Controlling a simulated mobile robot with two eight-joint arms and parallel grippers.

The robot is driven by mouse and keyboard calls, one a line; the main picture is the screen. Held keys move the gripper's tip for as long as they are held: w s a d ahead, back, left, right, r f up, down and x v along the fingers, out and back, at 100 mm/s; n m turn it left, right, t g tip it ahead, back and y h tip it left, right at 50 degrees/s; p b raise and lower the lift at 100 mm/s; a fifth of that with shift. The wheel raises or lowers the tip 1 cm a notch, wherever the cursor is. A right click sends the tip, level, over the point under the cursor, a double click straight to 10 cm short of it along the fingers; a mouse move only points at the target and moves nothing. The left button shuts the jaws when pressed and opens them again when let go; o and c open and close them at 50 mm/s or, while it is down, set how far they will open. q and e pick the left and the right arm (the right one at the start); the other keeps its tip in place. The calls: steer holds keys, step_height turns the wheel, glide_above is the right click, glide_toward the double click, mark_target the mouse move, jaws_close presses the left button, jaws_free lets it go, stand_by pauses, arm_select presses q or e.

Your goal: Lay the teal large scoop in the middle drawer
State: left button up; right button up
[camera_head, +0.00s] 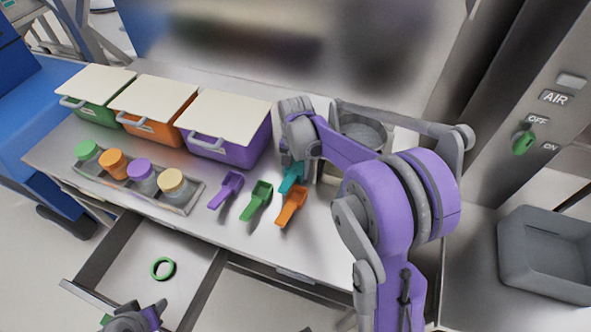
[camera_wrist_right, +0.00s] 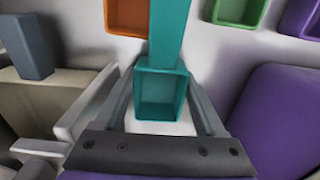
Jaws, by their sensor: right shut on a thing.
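The teal large scoop (camera_head: 291,178) is on the steel table, partly hidden behind my right arm. My right gripper (camera_head: 290,158) is over it. In the right wrist view the teal scoop (camera_wrist_right: 160,95) sits between the two fingers of my right gripper (camera_wrist_right: 165,100), which is shut on it.
Purple (camera_head: 225,190), green (camera_head: 257,201) and orange (camera_head: 291,207) scoops lie beside the teal one. A tray (camera_head: 112,183) of several jars stands left, before green, orange and purple lidded bins (camera_head: 232,152). A metal pot (camera_head: 362,132) stands behind my right arm. A grey bin (camera_head: 545,255) is at right.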

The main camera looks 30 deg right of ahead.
step_height(320, 180, up, 18)
steer(key=p, duration=0.1)
steer(key=shift+f, duration=0.2)
